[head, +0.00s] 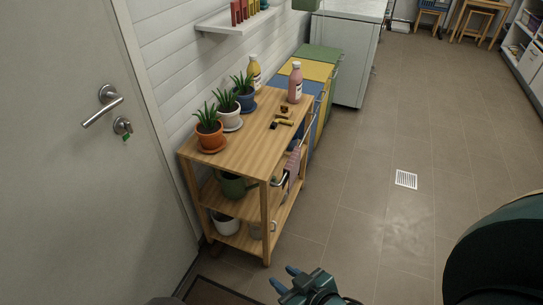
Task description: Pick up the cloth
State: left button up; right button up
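A mauve cloth (293,164) hangs on the right side of the wooden cart (240,148), below its top board, beside a metal rail. Its lower part is partly lost among the cart's posts and shelves. My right gripper (281,276) is at the bottom edge of the head view, in front of the cart and apart from the cloth. Its two blue fingertips are spread with an empty gap between them. My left gripper is not in view.
The cart top holds potted plants (208,128), a pink bottle (295,83) and small items. A green pot (233,185) stands on the middle shelf. A door (65,150) is at left. The tiled floor (370,190) right of the cart is free.

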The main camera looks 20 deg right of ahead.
aim_at(293, 165)
jog(key=i+l, duration=0.2)
jog(key=i+l+u, duration=0.1)
jog(key=l, duration=0.35)
jog(key=i+l, duration=0.3)
jog(key=i+l+u, duration=0.1)
jog(key=l, duration=0.25)
jog(key=i+l+u, duration=0.1)
jog(key=i+l, duration=0.2)
